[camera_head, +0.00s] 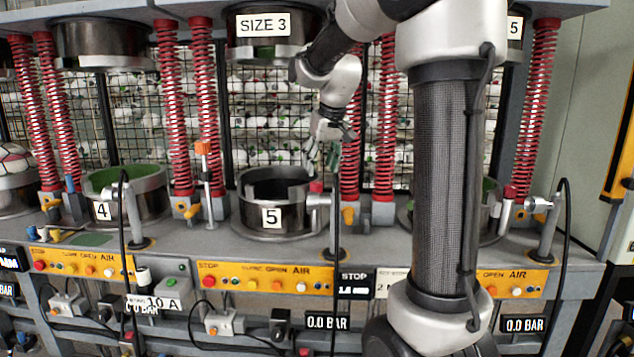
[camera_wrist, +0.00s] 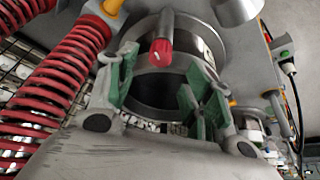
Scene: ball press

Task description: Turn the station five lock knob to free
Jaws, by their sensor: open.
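The station five mould (camera_head: 273,203) is a dark steel ring with a "5" plate on the grey bench. At its right rim sits a metal lock cylinder with a red knob (camera_head: 316,187); the red-tipped knob (camera_wrist: 161,52) also shows in the wrist view. My gripper (camera_head: 324,160) is just above the knob in the head view. In the wrist view my gripper (camera_wrist: 160,75) is open, with green pads apart and the knob showing in the gap at the far end. I cannot tell whether the pads touch it. The knob's lock marking is not readable.
Red springs (camera_head: 386,125) stand behind and right of the mould; another red spring (camera_wrist: 62,80) is close at left in the wrist view. A thin post with a cable (camera_head: 337,220) stands right of the lock. The yellow button panel (camera_head: 265,277) lies below.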

